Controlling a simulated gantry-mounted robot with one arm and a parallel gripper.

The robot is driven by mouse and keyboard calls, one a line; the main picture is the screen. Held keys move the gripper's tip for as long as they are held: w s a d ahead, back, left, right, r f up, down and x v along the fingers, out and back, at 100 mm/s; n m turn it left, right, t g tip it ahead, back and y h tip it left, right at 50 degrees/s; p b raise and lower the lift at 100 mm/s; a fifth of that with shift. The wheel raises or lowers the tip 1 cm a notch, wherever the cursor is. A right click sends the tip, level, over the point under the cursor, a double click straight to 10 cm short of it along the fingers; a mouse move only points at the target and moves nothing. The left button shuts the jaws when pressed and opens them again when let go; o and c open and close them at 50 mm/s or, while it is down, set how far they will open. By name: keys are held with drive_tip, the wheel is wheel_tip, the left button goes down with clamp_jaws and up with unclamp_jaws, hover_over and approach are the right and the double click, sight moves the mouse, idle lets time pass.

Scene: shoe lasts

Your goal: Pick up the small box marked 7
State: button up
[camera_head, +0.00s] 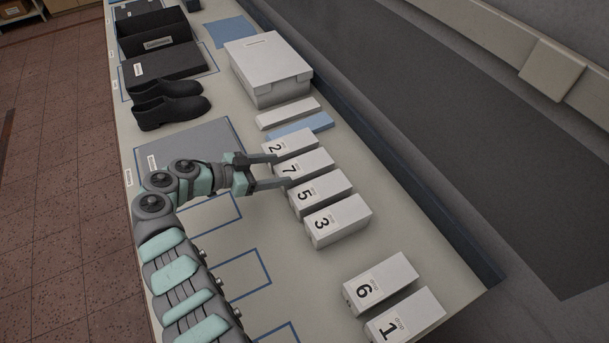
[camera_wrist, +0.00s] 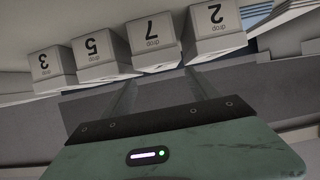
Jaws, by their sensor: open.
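The small white box marked 7 (camera_head: 304,165) stands in a row on the table, between the box marked 2 (camera_head: 291,143) and the box marked 5 (camera_head: 321,190). My gripper (camera_head: 280,171) is open, its two fingers pointing at the front of box 7. One fingertip is near the gap by box 2 and the other near box 5; I cannot tell whether they touch. In the wrist view, box 7 (camera_wrist: 152,43) lies ahead of the fingers, with its label upside down. Nothing shows between the fingers.
Box 3 (camera_head: 340,219) stands beside box 5. Boxes 6 (camera_head: 383,281) and 1 (camera_head: 408,315) are nearer, at lower right. A large white lidded box (camera_head: 268,67) and black shoes (camera_head: 170,103) are farther back. Blue-outlined table areas at front are bare.

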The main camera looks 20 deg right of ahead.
sight(303, 165)
drive_tip(key=x, duration=0.9)
drive_tip(key=shift+w+d+r, duration=0.1)
drive_tip(key=shift+d+r, duration=0.05)
drive_tip(key=shift+d, duration=0.25)
drive_tip(key=c, duration=1.2)
